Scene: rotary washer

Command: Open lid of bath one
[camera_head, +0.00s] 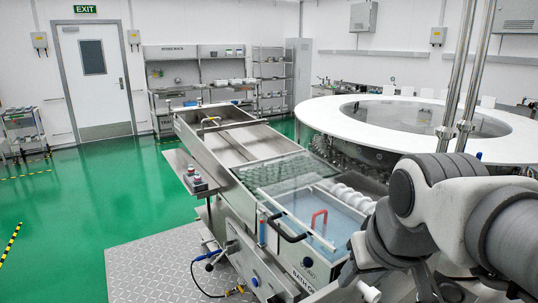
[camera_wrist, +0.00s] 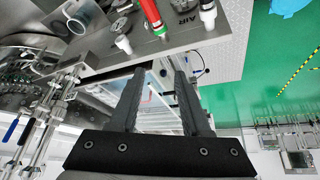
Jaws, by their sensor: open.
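Bath one (camera_head: 320,262) is the near bath of the long steel washer in the head view, with part of its "BATH O…" label visible. Its clear lid (camera_head: 272,201) looks to lie flat over it, with a black bar handle (camera_head: 285,228) at the near left edge. A red handle (camera_head: 318,218) shows through or beside the clear lid; I cannot tell which. My gripper (camera_wrist: 160,80) is open with nothing between its fingers in the wrist view. In the head view my arm is at the right of the bath, and the fingers are not clear. The lid handle is not identifiable in the wrist view.
In the wrist view, a steel panel marked AIR (camera_wrist: 182,32) with a red fitting (camera_wrist: 151,14) lies beyond the fingertips. A large round white-rimmed table (camera_head: 340,122) stands behind my arm. Green floor (camera_head: 115,205) is clear at left.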

